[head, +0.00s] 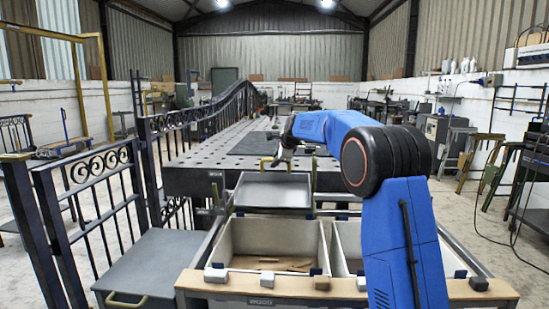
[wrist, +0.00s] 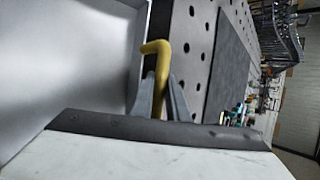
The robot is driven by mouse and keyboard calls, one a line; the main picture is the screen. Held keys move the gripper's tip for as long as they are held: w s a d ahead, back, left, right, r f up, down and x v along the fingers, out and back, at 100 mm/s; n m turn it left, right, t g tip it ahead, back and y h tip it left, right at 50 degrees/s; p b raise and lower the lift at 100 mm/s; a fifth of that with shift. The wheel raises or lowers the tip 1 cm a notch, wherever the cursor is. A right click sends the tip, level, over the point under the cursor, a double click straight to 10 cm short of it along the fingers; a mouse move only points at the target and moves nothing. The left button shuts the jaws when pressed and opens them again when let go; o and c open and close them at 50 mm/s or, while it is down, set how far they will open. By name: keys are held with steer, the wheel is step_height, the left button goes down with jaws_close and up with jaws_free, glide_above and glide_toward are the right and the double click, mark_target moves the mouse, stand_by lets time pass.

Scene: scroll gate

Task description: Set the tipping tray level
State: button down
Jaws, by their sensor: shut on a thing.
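The grey tipping tray (head: 272,192) is at the centre of the head view, between the perforated table and the white bins. It appears tilted, with its inner face turned towards me, but I cannot tell the exact angle. Its yellow handle (head: 266,164) is at the far edge. My gripper (head: 284,160) is at this handle. In the wrist view the tray (wrist: 70,60) fills the left side, and the yellow handle (wrist: 158,60) stands between the fingers of my gripper (wrist: 165,95), which is shut on it. The fingers partly hide the handle.
The perforated table (head: 200,178) stands just behind the tray. Dark scroll railings (head: 95,205) and another grey tray (head: 150,265) are on the left.

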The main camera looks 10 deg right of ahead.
steer(key=shift+w+d+f, duration=0.15)
steer(key=shift+w+f, duration=0.35)
steer(key=shift+f, duration=0.25)
steer(key=shift+w+d+f, duration=0.15)
steer(key=shift+w+f, duration=0.3)
steer(key=shift+f, duration=0.3)
steer(key=c, duration=1.7)
jaws_free()
steer(key=shift+f+g, duration=0.15)
steer(key=shift+g, duration=0.15)
steer(key=shift+r, duration=0.25)
steer(key=shift+s+d+r, duration=0.1)
steer(key=shift+s+r, duration=0.1)
steer(key=v, duration=1.6)
steer(key=shift+s+d+r, duration=0.1)
steer(key=shift+s, duration=0.3)
